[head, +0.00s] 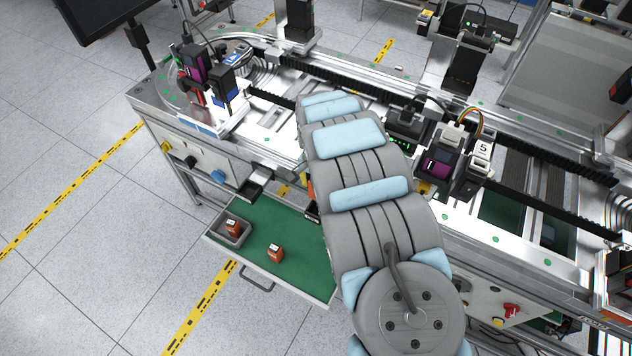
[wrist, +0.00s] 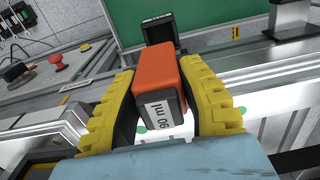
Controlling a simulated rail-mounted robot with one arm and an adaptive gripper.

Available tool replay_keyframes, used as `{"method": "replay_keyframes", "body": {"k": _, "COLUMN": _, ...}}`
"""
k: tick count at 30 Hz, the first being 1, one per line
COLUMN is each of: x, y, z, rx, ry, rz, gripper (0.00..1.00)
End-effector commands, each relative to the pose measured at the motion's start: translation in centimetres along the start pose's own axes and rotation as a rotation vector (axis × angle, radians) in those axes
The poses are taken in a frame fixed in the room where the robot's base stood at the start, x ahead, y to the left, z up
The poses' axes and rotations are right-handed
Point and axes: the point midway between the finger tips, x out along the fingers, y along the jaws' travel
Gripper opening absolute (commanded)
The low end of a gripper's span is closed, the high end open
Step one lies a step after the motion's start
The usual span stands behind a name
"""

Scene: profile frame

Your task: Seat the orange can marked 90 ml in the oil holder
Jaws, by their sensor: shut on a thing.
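The orange can marked 90 ml (wrist: 155,75) is between the yellow fingers of my gripper (wrist: 158,84) in the wrist view. The fingers are shut on its sides. Its black and white label face points toward the camera and the lettering appears upside down. Beyond the can in the wrist view is a small black open holder (wrist: 158,27), apparently the oil holder; the can overlaps its lower edge in the picture, and I cannot tell the gap between them. In the head view a dark open holder (head: 256,183) juts from the frame's front.
A green-lined drawer (head: 300,262) is pulled out below, with one orange can (head: 275,253) on it and another (head: 232,228) in a grey tray (head: 238,242). Modules (head: 205,80) stand on the frame at left. Control knobs and a red button (wrist: 57,59) show at the wrist view's left.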

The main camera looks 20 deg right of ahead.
Motion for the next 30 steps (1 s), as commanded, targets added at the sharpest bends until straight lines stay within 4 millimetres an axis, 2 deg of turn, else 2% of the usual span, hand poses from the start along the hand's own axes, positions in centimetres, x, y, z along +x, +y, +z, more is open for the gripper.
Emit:
{"method": "replay_keyframes", "body": {"k": 14, "x": -0.1, "y": -0.1, "z": 0.2, "rx": -0.003, "ry": -0.001, "rz": 0.001, "gripper": 0.00}}
{"method": "replay_keyframes", "body": {"k": 30, "x": 4.0, "y": -0.1, "z": 0.1, "rx": -0.003, "ry": 0.001, "rz": -0.001, "gripper": 0.00}}
